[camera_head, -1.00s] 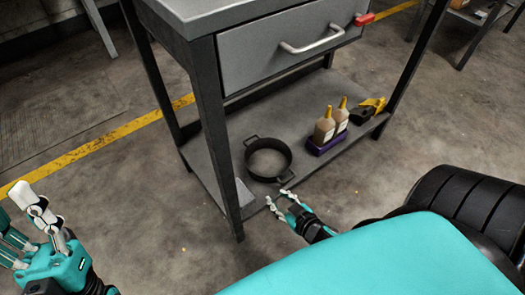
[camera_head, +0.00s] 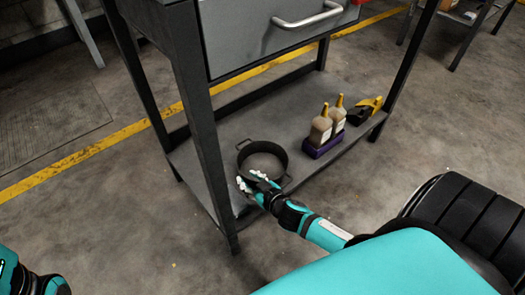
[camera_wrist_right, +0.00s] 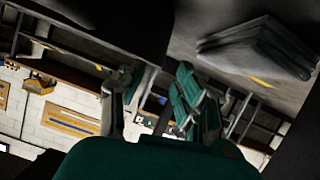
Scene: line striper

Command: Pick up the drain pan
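The drain pan (camera_head: 282,170) is a round black pan with two small side handles, lying flat on the table's lower shelf in the head view. My right gripper (camera_head: 249,179) is at its near rim, fingers apart, and covers part of the near side. Whether it touches the rim cannot be told. In the right wrist view my right gripper (camera_wrist_right: 158,95) shows its two fingers spread with a gap between them; I cannot make out the pan there. My left gripper (camera_head: 9,265) is cut off at the lower left edge, its fingers out of frame.
Two tan bottles (camera_head: 320,130) in a purple holder (camera_head: 322,147) and a black-and-yellow tool (camera_head: 362,111) stand right of the pan on the shelf (camera_head: 225,135). A table leg (camera_head: 208,150) rises left of my right gripper. The drawer (camera_head: 250,38) hangs above. A grey folded stack (camera_wrist_right: 250,45) shows in the wrist view.

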